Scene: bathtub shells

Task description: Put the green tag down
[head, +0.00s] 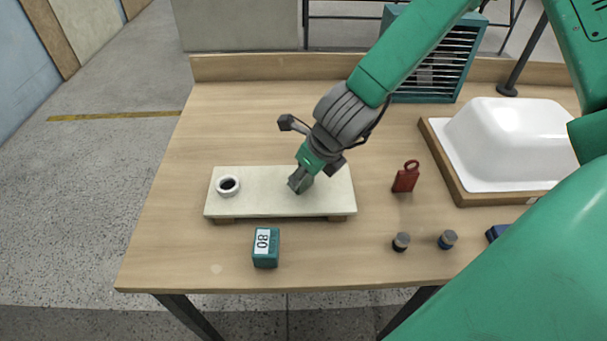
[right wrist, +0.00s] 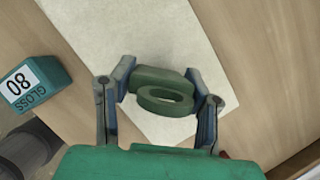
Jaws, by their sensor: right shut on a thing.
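The green tag (right wrist: 180,99), with a ring at one end, is between the two fingers of my right gripper (right wrist: 161,84) in the right wrist view. The right gripper is shut on it. In the head view my right gripper (head: 301,180) is low over the right half of a pale raised board (head: 262,206), and the tag is mostly hidden by the fingers. I cannot tell whether the tag touches the board. My left gripper is not in view.
A teal block marked 80 (head: 266,247) stands in front. A red tag (head: 405,180), small dark pots (head: 401,242) and a white tub shell (head: 511,140) are to the right. The table's left is clear.

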